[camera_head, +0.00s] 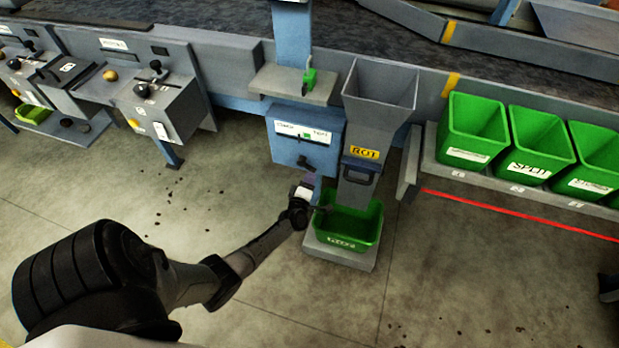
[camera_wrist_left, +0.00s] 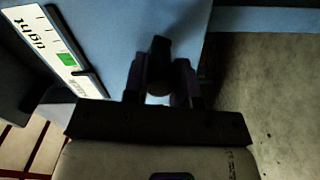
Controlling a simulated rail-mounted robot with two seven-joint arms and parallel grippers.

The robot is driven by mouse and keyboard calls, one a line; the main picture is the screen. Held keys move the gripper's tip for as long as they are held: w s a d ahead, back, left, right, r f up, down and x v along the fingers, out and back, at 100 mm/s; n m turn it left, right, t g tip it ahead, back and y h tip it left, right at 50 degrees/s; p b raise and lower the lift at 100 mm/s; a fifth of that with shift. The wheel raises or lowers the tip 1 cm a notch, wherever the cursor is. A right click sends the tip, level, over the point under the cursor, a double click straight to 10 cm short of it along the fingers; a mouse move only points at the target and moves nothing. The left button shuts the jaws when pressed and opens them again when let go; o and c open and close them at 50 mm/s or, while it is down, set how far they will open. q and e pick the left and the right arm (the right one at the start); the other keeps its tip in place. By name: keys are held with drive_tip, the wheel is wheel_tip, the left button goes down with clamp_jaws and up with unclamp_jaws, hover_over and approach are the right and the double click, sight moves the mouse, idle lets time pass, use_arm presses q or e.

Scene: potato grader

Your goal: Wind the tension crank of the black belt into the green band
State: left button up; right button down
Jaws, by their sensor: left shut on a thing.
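The tension crank sits on the front of a blue box (camera_head: 290,151) below a white gauge plate (camera_head: 303,132) with a green band. In the left wrist view the plate (camera_wrist_left: 42,40) shows its green band (camera_wrist_left: 67,59) and the end of a word reading "ight". The fingers hide part of the handle. A dark piece at the right edge (camera_head: 608,287) may be my right gripper, mostly cut off.
A grey chute marked ROT (camera_head: 380,90) stands right of the box, above a green bin (camera_head: 347,228) close to my left gripper. More green bins (camera_head: 474,130) line the right. Grey control boxes (camera_head: 150,100) stand at left. A green-handled item (camera_head: 310,80) sits on a ledge above.

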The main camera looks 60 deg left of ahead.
use_arm(q)
drive_tip(key=m, duration=0.1)
drive_tip(key=f+m, duration=0.1)
drive_tip(key=shift+s+a+m, duration=0.2)
drive_tip(key=shift+a+m, duration=0.1)
drive_tip(key=shift+m, duration=0.1)
drive_tip(key=shift+s+a+f+m+p, duration=0.2)
drive_tip(key=shift+s+a+f+m, duration=0.15)
drive_tip(key=shift+m, duration=1.05)
drive_tip(key=shift+s+a+f+m+p, duration=0.3)
drive_tip(key=shift+a+m, duration=0.1)
drive_tip(key=shift+m, duration=1)
drive_tip(key=shift+s+a+f+m+p, duration=0.15)
drive_tip(key=shift+s+a+f+m, duration=0.2)
drive_tip(key=shift+m, duration=1.05)
drive_tip(key=shift+a+r, duration=0.1)
drive_tip(key=o, duration=0.9)
